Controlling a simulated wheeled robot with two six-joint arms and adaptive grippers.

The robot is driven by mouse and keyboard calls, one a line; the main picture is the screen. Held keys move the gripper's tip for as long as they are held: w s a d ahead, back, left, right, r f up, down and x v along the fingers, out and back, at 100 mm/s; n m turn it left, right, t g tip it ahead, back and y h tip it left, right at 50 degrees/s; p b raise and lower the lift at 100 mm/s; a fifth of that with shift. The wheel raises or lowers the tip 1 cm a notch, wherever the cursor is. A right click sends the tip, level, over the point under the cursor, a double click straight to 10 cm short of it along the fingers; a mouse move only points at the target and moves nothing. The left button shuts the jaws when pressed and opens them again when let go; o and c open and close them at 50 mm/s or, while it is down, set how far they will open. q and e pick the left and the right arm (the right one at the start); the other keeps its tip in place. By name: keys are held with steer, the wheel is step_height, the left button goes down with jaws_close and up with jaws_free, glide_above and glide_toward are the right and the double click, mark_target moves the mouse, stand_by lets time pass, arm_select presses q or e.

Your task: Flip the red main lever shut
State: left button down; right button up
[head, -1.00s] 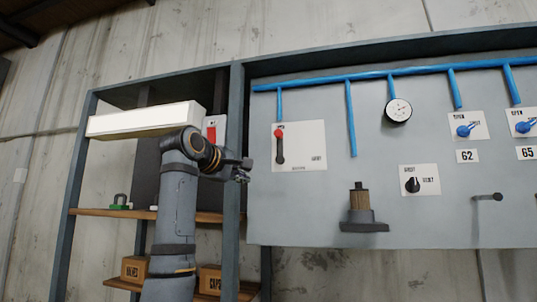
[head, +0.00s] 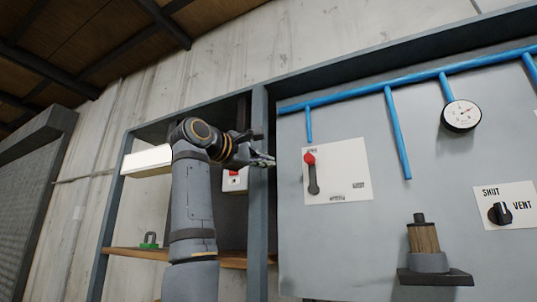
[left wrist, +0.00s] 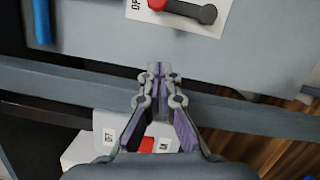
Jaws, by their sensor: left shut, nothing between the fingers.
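The red main lever (head: 310,168) has a red knob at the top and a dark arm hanging below it, on a white plate (head: 343,185). The knob is up by a small label; another label at the plate's right is too blurred to read. In the left wrist view the lever (left wrist: 190,8) is at the top edge, partly cut off, with "OP" beside it. My left gripper (head: 268,161) is shut and empty, left of the lever at about knob height, apart from it. Its closed fingertips (left wrist: 157,68) point towards the panel. My right gripper is not in view.
A grey frame post (head: 259,200) stands just behind my left gripper. Blue pipes (head: 398,135) and a gauge (head: 461,115) are on the panel, with a black SHUT/VENT knob (head: 500,213) and a wooden-handled fitting (head: 424,240) below.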

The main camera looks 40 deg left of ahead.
mark_target(311, 174)
arm_select(q)
steer(key=w+d+p, duration=0.1)
steer(key=w, duration=0.1)
steer(key=w+d+r+p, duration=0.1)
steer(key=w+p, duration=0.1)
steer(key=w, duration=0.1)
steer(key=w+d+p, duration=0.1)
steer(key=w+d, duration=0.1)
steer(key=w, duration=0.1)
steer(key=shift+w+d+r, duration=0.1)
steer(key=shift+r, duration=0.2)
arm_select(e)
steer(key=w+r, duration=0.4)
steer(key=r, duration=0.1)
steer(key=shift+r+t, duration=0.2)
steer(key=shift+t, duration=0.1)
